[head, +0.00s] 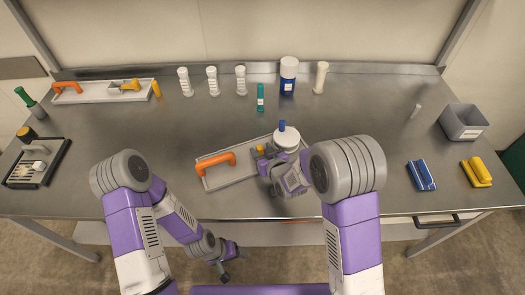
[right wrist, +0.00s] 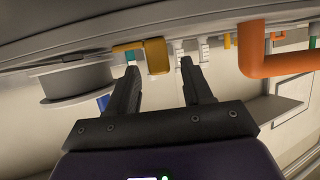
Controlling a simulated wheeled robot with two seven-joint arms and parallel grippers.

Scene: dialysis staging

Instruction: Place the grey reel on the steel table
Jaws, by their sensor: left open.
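The grey reel (head: 287,139) is pale and round. It sits at the right end of a grey tray with an orange handle (head: 215,164), on the steel table (head: 340,112). In the right wrist view the reel (right wrist: 75,85) shows two flanges, left of the fingers. My right gripper (head: 266,162) is low beside the reel's left side; its fingers (right wrist: 158,70) are apart, with no reel between them. A yellow piece (head: 260,148) lies at the fingertips; I cannot tell if they touch it. My left gripper (head: 226,272) is open and empty, below the table's front edge.
A grey bin (head: 463,122), blue clip (head: 421,175) and yellow clip (head: 477,172) are at right. Bare steel lies left of centre and right of my right arm.

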